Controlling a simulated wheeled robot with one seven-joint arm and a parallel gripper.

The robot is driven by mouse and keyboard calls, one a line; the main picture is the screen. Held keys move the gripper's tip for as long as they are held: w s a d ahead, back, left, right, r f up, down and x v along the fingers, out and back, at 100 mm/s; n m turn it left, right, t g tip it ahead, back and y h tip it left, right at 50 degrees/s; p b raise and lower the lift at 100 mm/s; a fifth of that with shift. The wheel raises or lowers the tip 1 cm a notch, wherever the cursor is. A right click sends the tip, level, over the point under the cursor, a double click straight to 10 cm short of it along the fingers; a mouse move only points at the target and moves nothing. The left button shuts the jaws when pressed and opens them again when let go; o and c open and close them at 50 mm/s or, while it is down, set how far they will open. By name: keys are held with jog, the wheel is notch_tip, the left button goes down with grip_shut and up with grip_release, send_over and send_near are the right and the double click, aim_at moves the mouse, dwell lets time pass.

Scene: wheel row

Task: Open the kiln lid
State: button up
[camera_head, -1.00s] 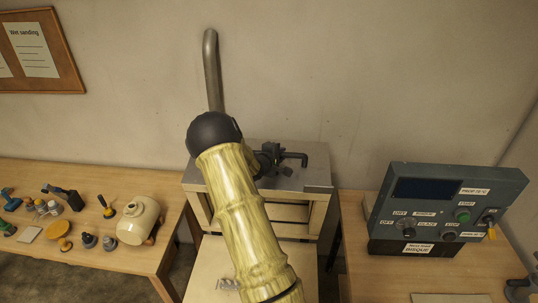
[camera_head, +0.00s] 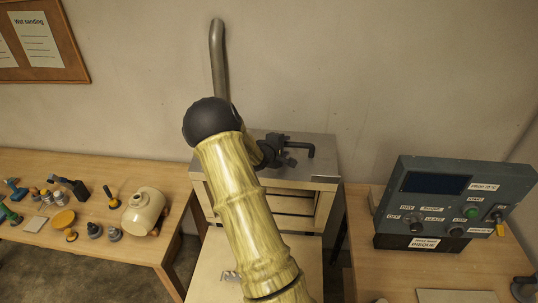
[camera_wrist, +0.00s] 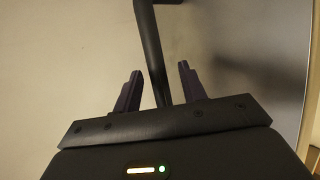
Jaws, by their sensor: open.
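The kiln (camera_head: 325,180) stands in the middle of the head view, with a flat grey metal top that looks shut. A dark bent bar handle (camera_head: 312,150) shows at its top. My gripper (camera_head: 286,149) is at the handle, partly hidden behind my own arm. In the wrist view my gripper (camera_wrist: 158,88) is open, with one finger on each side of the dark bar (camera_wrist: 152,50). The bar runs between the fingers with gaps on both sides. Whether anything touches it cannot be told.
A grey bent pipe (camera_head: 217,60) rises behind the kiln against the wall. A control box (camera_head: 453,200) stands on the right table. The left table (camera_head: 90,240) holds a cream jar (camera_head: 144,211) and several small tools.

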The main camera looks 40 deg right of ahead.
jog(key=b+v, duration=0.2)
jog(key=v, duration=1.3)
jog(key=shift+w+a+f, duration=0.1)
jog(key=shift+w, duration=0.05)
jog(key=s+a+f+m+t+y+b, duration=0.1)
jog(key=s+a+f+m+y+b, duration=0.15)
jog(key=a+f+y+b, duration=0.7)
jog(key=s+a+f+m+g+y+b, duration=0.1)
jog(key=s+a+f+m, duration=0.1)
jog(key=s+a, duration=0.5)
jog(key=s+a+f+m+g+y+b, duration=0.1)
jog(key=s+a+f+m+g+b, duration=0.1)
jog(key=s+a+f, duration=0.2)
jog(key=s+a, duration=0.3)
jog(key=a, duration=0.1)
jog(key=shift+s+a+f+g+y, duration=0.25)
jog(key=shift+f+g+y, duration=0.05)
jog(key=shift+f+y, duration=0.05)
